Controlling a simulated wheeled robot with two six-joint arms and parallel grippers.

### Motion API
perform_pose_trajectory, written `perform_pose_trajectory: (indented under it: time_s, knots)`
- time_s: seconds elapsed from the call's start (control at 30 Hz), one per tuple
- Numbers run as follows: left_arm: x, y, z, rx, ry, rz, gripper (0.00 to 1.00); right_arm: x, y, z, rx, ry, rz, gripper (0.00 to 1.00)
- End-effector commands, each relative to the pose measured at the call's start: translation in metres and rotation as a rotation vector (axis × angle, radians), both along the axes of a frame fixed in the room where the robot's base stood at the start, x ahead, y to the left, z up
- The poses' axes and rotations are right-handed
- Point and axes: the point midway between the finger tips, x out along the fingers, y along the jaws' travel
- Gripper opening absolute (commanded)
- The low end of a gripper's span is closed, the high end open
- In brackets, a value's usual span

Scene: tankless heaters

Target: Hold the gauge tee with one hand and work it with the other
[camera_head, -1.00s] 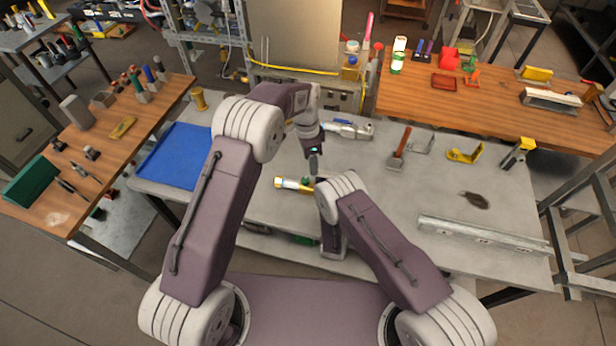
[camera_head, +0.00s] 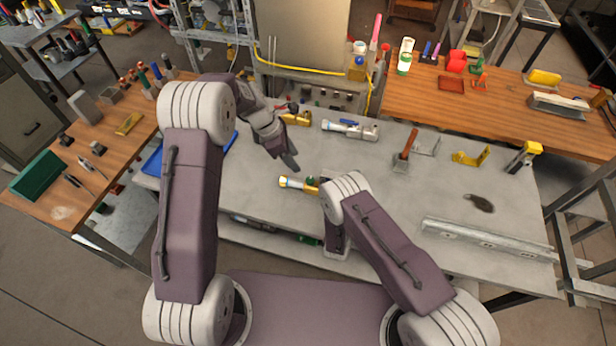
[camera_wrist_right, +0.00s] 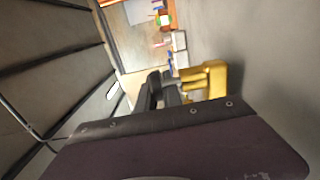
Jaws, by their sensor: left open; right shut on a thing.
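The gauge tee (camera_head: 296,184), a brass piece with a pale end, is low over the front middle of the grey bench, left of my right forearm. In the right wrist view its brass body (camera_wrist_right: 208,78) is against the fingers of my right gripper (camera_wrist_right: 168,92), which is shut on it. In the head view my right arm hides that gripper and the tee's right end. My left gripper (camera_head: 290,162) is open and empty, pointing down just behind the tee and apart from it.
A brass fitting (camera_head: 297,118) and a silver fitting (camera_head: 350,130) lie at the bench's back. A wooden-handled tool (camera_head: 407,146), yellow pieces (camera_head: 470,158) and a metal rail (camera_head: 488,241) are to the right. A blue mat (camera_head: 152,164) shows at left, behind my left arm.

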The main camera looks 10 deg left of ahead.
Motion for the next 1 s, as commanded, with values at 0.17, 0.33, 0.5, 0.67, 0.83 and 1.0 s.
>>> perform_pose_trajectory:
  time_s: [0.17, 0.33, 0.5, 0.67, 0.83, 1.0]
  knots:
    - [0.0, -0.005, -0.011, -0.001, 0.003, -0.003, 0.49, 0.0, 0.001, 0.0, 0.0, 0.0, 0.003, 0.0]
    - [0.003, -0.02, -0.048, 0.0, 0.004, -0.005, 0.49, 0.0, 0.001, 0.0, 0.0, 0.0, 0.002, 0.0]
    - [0.007, -0.034, -0.084, 0.001, 0.003, -0.006, 0.49, 0.0, 0.001, 0.0, 0.0, -0.001, 0.002, 0.0]
    - [0.009, -0.043, -0.105, 0.001, 0.001, -0.007, 0.49, 0.0, 0.001, 0.0, 0.0, -0.001, 0.002, 0.0]
    - [0.011, -0.045, -0.112, 0.001, -0.002, -0.006, 0.49, 0.0, 0.001, 0.0, 0.0, -0.001, 0.002, 0.0]
    - [0.011, -0.045, -0.111, 0.001, -0.002, -0.006, 0.49, 0.0, 0.001, 0.0, 0.0, -0.001, 0.002, 0.0]
